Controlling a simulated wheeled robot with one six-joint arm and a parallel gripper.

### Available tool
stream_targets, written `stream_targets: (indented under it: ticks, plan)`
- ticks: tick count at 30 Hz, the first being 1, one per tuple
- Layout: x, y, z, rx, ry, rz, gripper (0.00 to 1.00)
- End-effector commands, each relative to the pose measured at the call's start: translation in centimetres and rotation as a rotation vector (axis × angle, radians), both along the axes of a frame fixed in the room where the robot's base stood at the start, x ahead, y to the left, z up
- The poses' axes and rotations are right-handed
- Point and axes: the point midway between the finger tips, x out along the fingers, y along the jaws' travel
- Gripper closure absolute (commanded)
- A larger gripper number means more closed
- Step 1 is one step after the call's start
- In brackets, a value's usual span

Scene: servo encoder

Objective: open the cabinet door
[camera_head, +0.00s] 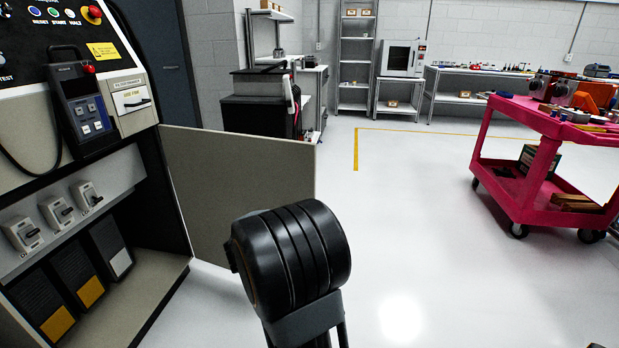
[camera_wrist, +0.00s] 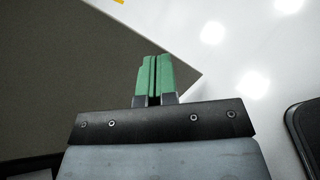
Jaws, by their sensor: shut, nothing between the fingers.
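The cabinet (camera_head: 150,190) stands at the left in the head view. Its door (camera_head: 240,190) is a flat beige-grey panel that stands swung out to the right of the cabinet. The lower compartment is exposed, with switches and dark modules inside. In the wrist view a dark panel, which looks like the door (camera_wrist: 60,70), fills the upper left. My gripper (camera_wrist: 155,75) has green fingers that are shut and empty. Their tips overlap the panel near its edge in the wrist view; I cannot tell whether they touch it. In the head view my black arm joint hides the gripper.
A pink cart (camera_head: 545,165) with tools stands at the right. A dark workbench (camera_head: 262,112) stands behind the door, and shelves (camera_head: 357,55) line the back wall. The white floor (camera_head: 400,230) between door and cart is clear.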

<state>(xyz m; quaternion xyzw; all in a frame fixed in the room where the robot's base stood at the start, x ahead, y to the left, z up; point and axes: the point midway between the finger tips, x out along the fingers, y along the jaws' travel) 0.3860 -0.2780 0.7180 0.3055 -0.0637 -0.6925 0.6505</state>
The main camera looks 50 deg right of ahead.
Motion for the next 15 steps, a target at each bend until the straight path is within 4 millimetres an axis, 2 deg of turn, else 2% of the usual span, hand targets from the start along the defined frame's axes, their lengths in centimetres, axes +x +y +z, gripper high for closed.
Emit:
stream_targets:
  ticks: [1, 3, 6, 10, 15]
  plan:
    - [0.9, -1.6, 1.0, -0.069, 0.077, 0.051, 1.00]
    - [2.4, -3.3, 1.6, -0.163, 0.174, 0.135, 1.00]
    - [4.2, -4.9, 2.0, -0.271, 0.287, 0.236, 1.00]
    - [6.0, -6.1, 2.0, -0.368, 0.387, 0.336, 1.00]
    - [7.2, -6.9, 1.8, -0.431, 0.451, 0.406, 1.00]
